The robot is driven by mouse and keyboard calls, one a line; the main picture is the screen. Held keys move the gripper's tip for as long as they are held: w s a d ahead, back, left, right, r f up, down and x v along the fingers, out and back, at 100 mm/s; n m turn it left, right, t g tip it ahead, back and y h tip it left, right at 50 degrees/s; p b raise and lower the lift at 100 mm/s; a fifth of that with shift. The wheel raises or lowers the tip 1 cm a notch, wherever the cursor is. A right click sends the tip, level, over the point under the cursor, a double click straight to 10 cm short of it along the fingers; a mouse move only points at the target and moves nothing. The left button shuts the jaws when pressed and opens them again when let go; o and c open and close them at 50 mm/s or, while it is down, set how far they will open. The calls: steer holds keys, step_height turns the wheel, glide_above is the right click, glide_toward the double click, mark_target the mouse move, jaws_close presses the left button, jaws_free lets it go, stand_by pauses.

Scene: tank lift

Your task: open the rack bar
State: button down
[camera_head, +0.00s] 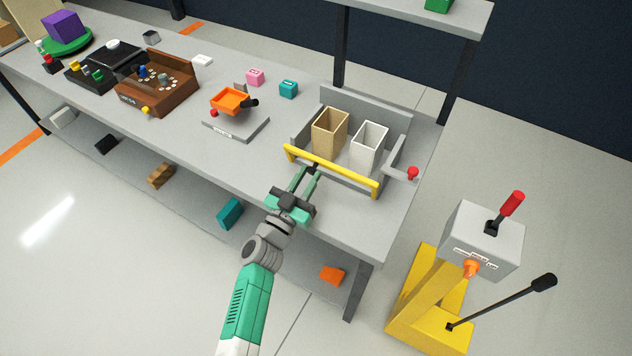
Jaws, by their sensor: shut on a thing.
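The yellow rack bar (335,174) runs across the front of a grey rack (365,102) on the table's right end. Behind the bar, a tan open box (331,133) and a white open box (368,147) stand upright in the rack. A red knob (413,173) sits on a grey lever at the rack's right side. My gripper (311,172) reaches up from the front and is shut on the rack bar, left of its middle. The exact contact of the fingertips is too small to see clearly.
Left of the rack, a grey scale-like base (236,127) carries an orange tray (230,101). Pink (255,77) and teal (288,88) blocks lie behind. A yellow lever stand (420,310) with a grey control box (484,240) stands right of the table. The floor in front is clear.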

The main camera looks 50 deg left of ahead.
steer(key=c, duration=1.2)
jaws_free()
steer(key=shift+c, duration=0.2)
